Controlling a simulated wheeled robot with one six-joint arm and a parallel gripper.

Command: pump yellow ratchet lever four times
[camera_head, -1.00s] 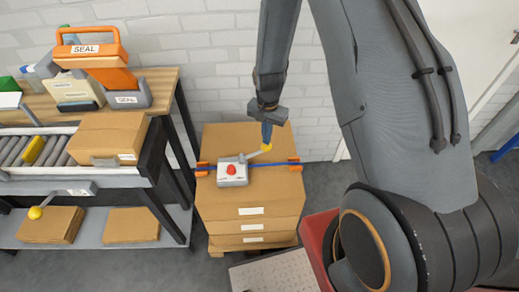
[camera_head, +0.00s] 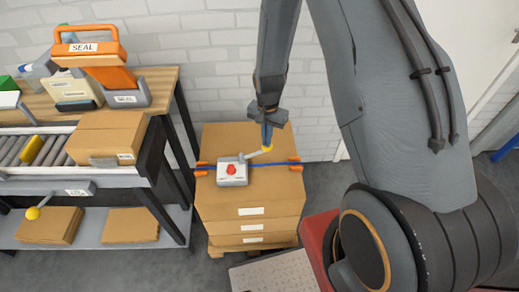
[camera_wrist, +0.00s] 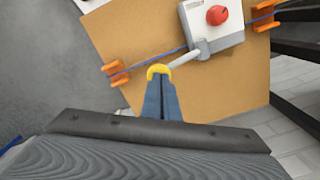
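The tensioner (camera_head: 233,173) is a light grey block with a red button, on the blue strap (camera_head: 278,164) over a stack of cardboard boxes (camera_head: 250,204). Its grey lever (camera_head: 254,154) points up and right in the head view and ends in a yellow tip (camera_head: 272,161). My gripper (camera_head: 267,143) points down at that tip. In the wrist view the blue fingers (camera_wrist: 161,92) lie side by side, closed together, and meet the yellow tip (camera_wrist: 158,69). The fingers hide part of the tip. I see no clear sign of it being pinched between them.
Orange corner guards (camera_head: 201,169) hold the strap at the box edges. A roller conveyor (camera_head: 28,151) and a bench with an orange SEAL tool (camera_head: 100,53) stand at left. A white brick wall (camera_head: 215,75) is close behind the boxes.

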